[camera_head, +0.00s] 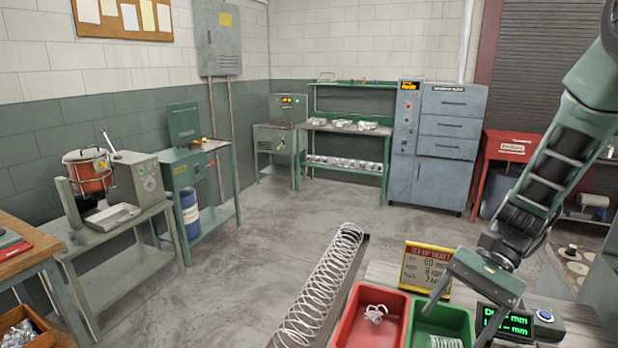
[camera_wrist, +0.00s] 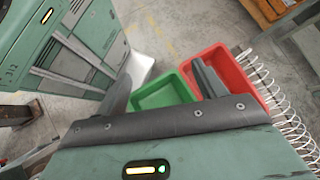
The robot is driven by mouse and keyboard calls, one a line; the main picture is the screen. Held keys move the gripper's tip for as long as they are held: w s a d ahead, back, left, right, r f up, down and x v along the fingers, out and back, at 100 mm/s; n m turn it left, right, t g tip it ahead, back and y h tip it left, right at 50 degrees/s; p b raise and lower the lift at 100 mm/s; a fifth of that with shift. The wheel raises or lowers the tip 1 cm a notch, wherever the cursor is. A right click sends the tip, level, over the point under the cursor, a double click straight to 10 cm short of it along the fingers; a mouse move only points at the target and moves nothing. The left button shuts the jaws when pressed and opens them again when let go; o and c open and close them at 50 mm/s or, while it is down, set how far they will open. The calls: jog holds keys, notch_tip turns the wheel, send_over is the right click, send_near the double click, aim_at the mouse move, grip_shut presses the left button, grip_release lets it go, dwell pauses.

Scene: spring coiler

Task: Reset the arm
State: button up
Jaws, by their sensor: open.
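My arm reaches in from the right in the head view, bent downward. My gripper (camera_head: 462,316) hangs over the bench beside the green bin, with its fingers pointing down and spread apart. In the wrist view my gripper (camera_wrist: 165,85) is open, with nothing visible between its two dark fingers. The green bin (camera_wrist: 163,95) shows between the fingers and the red bin (camera_wrist: 222,58) lies behind the right finger.
In the head view, the red bin (camera_head: 343,318) holds a small spring. The green bin (camera_head: 440,318) also holds a coil. A ticket sign (camera_head: 427,268), a green-digit display (camera_head: 503,322) and a long spring (camera_head: 322,285) are close by. Open floor (camera_head: 230,285) lies left.

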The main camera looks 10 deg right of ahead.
jog(key=s+a+r+n+t+h, duration=0.1)
jog(key=s+a+r+n+h, duration=0.1)
jog(key=s+a+n+h, duration=0.2)
jog(key=s+a+r+n+t+h, duration=0.2)
jog(key=s+a+n+h, duration=0.2)
jog(key=a+n, duration=0.9)
jog(key=s+n, duration=0.1)
jog(key=s, duration=0.2)
jog(key=shift+s+t, duration=0.3)
jog(key=shift+s, duration=0.05)
jog(key=shift+a, duration=0.1)
